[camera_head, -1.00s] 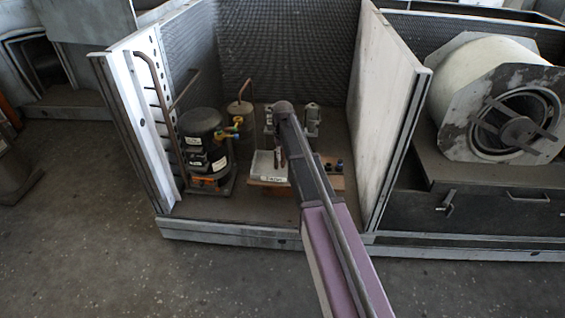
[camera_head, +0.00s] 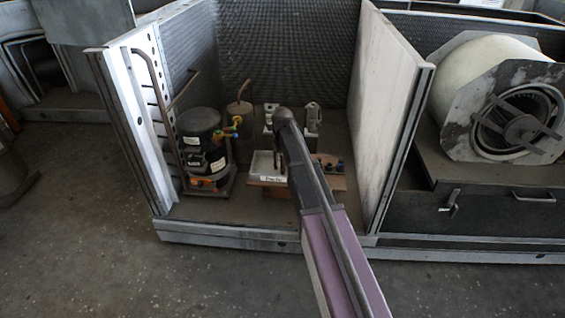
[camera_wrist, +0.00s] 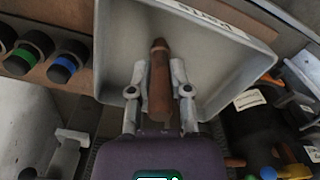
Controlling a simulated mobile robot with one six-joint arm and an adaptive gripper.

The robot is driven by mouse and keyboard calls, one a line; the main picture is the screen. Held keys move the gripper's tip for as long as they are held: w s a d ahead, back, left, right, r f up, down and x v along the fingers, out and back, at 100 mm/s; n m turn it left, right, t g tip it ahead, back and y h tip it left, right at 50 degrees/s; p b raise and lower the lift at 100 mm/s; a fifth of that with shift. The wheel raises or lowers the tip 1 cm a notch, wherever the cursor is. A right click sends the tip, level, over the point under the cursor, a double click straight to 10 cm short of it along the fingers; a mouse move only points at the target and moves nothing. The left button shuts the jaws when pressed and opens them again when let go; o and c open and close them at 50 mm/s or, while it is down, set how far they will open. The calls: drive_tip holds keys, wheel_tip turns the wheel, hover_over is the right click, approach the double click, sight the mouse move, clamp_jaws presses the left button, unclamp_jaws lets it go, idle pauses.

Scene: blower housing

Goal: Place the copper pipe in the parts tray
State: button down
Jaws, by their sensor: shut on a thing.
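The copper pipe (camera_wrist: 159,85) is a short reddish-brown tube in the wrist view. My gripper (camera_wrist: 158,90) is shut on it, one finger on each side. The pipe and fingers overlap the inside of the white parts tray (camera_wrist: 115,50), a labelled open box, in that view. I cannot tell how high the pipe is above the tray floor. In the head view the parts tray (camera_head: 262,163) sits on a wooden board, and my arm hides part of it. My gripper (camera_head: 281,160) is at the tray's right side there, and the pipe is hard to make out.
A black compressor (camera_head: 204,150) with coloured fittings stands left of the tray. Several dark cylindrical fittings with coloured bands (camera_wrist: 68,55) lie on the board beside the tray. Metal panels (camera_head: 385,100) wall the bay. A blower (camera_head: 495,100) is at the right.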

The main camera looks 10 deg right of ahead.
drive_tip(key=shift+f, duration=0.2)
drive_tip(key=c, duration=0.6)
unclamp_jaws()
drive_tip(key=shift+r, duration=0.1)
drive_tip(key=shift+o, duration=0.2)
drive_tip(key=shift+r, duration=0.15)
wheel_tip(320, 180, up, 12)
drive_tip(key=p, duration=1.2)
drive_tip(key=s+a+m, duration=0.1)
drive_tip(key=s+a, duration=0.1)
drive_tip(key=s, duration=2.6)
drive_tip(key=shift+a, duration=0.3)
